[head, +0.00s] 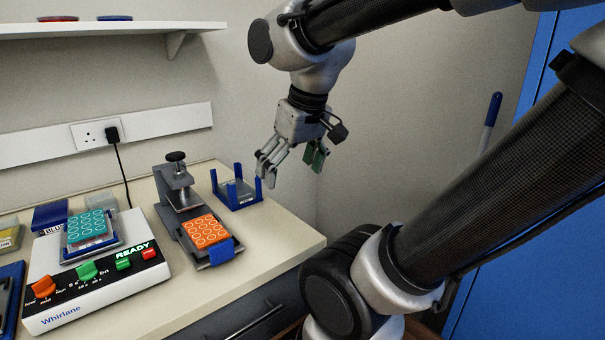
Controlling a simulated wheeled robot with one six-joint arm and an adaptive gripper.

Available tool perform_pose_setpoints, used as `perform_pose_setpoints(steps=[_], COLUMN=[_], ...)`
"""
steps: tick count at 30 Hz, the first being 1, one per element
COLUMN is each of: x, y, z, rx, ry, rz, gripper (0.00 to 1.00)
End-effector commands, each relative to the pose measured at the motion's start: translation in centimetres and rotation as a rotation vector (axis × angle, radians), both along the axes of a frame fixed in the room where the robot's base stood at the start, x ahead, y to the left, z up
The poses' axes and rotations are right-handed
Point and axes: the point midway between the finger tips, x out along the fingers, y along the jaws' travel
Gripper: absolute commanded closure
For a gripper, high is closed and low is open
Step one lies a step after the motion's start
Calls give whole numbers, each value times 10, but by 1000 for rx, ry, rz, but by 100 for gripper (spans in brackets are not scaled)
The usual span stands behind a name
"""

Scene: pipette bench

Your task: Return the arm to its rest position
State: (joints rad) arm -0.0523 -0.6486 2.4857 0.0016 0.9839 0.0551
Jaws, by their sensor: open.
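My gripper (291,170) hangs in the air at the upper middle of the head view, fingers pointing down. Its fingers are apart and nothing is held between them. It is near the right end of the bench (277,243), in front of the bare wall. My arm runs from the gripper up to the top edge and back down on the right side of the picture.
A white Whirlane device (100,300) reading READY bears a teal plate (87,229). A clamp stand (176,188) holds an orange plate (206,231). A blue-posted holder (238,190) stands behind. A shelf (110,29) hangs on the wall; a blue panel (520,240) stands right.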

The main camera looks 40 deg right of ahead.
Motion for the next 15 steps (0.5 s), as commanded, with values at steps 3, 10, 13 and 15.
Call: perform_pose_setpoints(steps=[3, 10, 13, 15], x=[-21, -28, -27, -27], y=[-10, -12, -12, -12], z=[-5, -7, -6, -6], rx=[-11, -17, -17, -16], ry=[-43, -56, -55, -55], rz=[-5, -3, -3, -2], gripper=[9, 9, 9, 9])
